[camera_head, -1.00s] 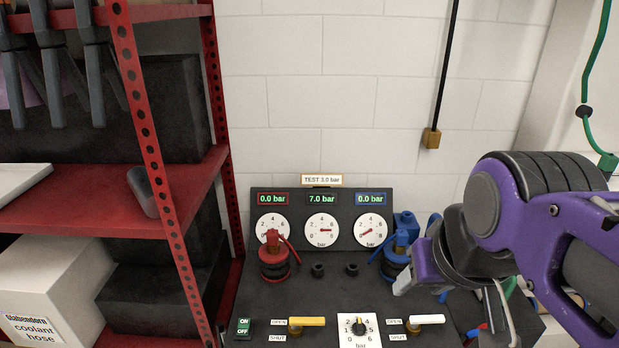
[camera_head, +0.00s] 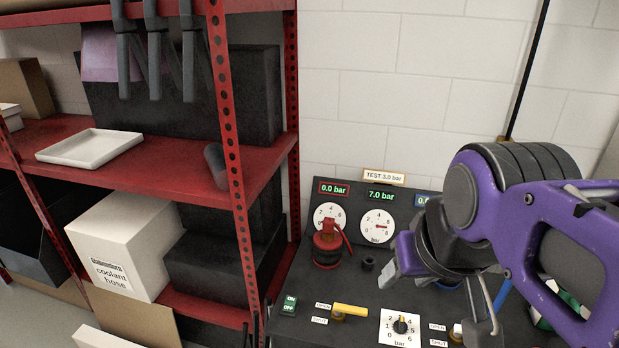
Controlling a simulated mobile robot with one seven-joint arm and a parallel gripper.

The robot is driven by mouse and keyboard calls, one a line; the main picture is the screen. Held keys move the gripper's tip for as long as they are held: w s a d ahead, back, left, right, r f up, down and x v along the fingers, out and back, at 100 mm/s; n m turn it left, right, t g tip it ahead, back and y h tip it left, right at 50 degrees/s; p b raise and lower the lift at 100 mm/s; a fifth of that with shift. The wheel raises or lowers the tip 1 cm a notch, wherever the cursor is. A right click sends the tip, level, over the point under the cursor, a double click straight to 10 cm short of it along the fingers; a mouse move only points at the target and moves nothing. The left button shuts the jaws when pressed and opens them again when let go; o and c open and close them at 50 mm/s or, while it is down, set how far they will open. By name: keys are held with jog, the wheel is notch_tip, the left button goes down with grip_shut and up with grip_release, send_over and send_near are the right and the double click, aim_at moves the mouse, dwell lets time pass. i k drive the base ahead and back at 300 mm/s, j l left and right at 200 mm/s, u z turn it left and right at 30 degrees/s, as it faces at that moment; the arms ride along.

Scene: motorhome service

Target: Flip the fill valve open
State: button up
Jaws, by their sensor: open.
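My gripper (camera_head: 438,298) is open and empty. It is above the right part of the dark bench, its jaws apart. A yellow-handled valve (camera_head: 350,311) stands on the bench front beside OPEN and SHUT labels, its handle pointing right. A second valve (camera_head: 457,331) with its own OPEN and SHUT labels is mostly hidden behind my gripper; its handle looked white in the earlier frame. No label naming the fill valve is readable. My gripper is right of the yellow handle and touches neither valve as far as I can see.
A gauge panel (camera_head: 352,222) reads 0.0 and 7.0 bar; its right display is partly covered. A red fitting (camera_head: 327,246), a green switch (camera_head: 289,305) and a pressure dial (camera_head: 399,328) are on the bench. Red shelving (camera_head: 228,140) rises close on the left.

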aim_at(338, 308)
jog(key=i+j+z, duration=0.1)
jog(key=j+z, duration=0.45)
jog(key=j, duration=0.2)
jog(key=j+z, duration=0.3)
jog(key=k+j+z, duration=0.15)
jog(key=j+z, duration=0.15)
jog(key=k+j+u, duration=0.2)
jog(key=k+j, duration=0.3)
jog(key=j, duration=0.15)
jog(key=i+l+z, duration=0.2)
jog(key=i+l, duration=0.3)
